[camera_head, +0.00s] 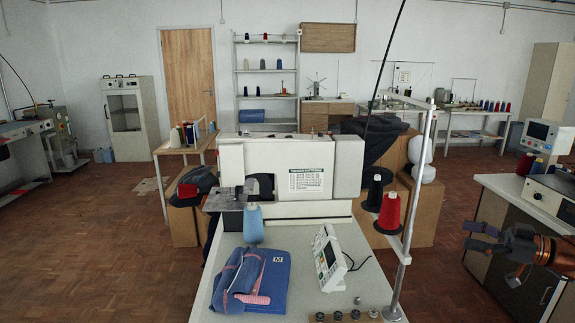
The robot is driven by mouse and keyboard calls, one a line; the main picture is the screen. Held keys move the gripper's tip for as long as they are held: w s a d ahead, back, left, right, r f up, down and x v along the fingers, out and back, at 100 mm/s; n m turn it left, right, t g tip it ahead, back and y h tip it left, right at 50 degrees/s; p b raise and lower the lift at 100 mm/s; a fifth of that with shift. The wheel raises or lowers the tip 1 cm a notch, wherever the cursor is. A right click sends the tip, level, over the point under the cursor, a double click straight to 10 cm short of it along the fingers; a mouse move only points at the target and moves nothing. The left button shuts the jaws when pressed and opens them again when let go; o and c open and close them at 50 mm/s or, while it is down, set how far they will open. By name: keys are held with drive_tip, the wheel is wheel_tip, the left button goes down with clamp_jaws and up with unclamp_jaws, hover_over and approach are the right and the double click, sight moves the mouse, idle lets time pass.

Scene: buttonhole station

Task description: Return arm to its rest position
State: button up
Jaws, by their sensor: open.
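My gripper (480,237) shows at the right edge, in front of the right-hand cabinet. Its grey fingers point left and are apart, with nothing seen between them. The copper-coloured end of my arm (550,250) runs out of the picture to the right. The gripper is clear of the buttonhole machine (235,160) in the middle, with free air between them.
The machine's table (205,290) carries a folded blue garment (262,275), a tilted control panel (328,258) and a thread stand pole (412,220) with red (389,212) and dark cones. A white-topped cabinet (500,185) stands right. Parquet floor (90,240) at left is clear.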

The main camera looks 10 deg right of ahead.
drive_tip(key=s+a+m+g, duration=0.15)
drive_tip(key=a+g, duration=0.75)
drive_tip(key=a, duration=1.7)
drive_tip(key=s+a+f+m+g+h, duration=0.25)
drive_tip(key=s+a, duration=0.25)
drive_tip(key=a, duration=0.3)
drive_tip(key=s+a+f+m+g+h, duration=0.1)
drive_tip(key=s+a+f+h, duration=0.15)
drive_tip(key=s, duration=0.35)
drive_tip(key=s+a+f+m+g+h, duration=0.1)
drive_tip(key=s+a+f+h, duration=0.15)
drive_tip(key=s, duration=0.35)
drive_tip(key=s+d+f+m+h, duration=0.4)
drive_tip(key=s+d+f+h, duration=0.1)
drive_tip(key=s, duration=0.7)
drive_tip(key=shift+d+f+t+h, duration=0.15)
drive_tip(key=shift+d+t+h, duration=0.2)
drive_tip(key=shift+d+h, duration=0.45)
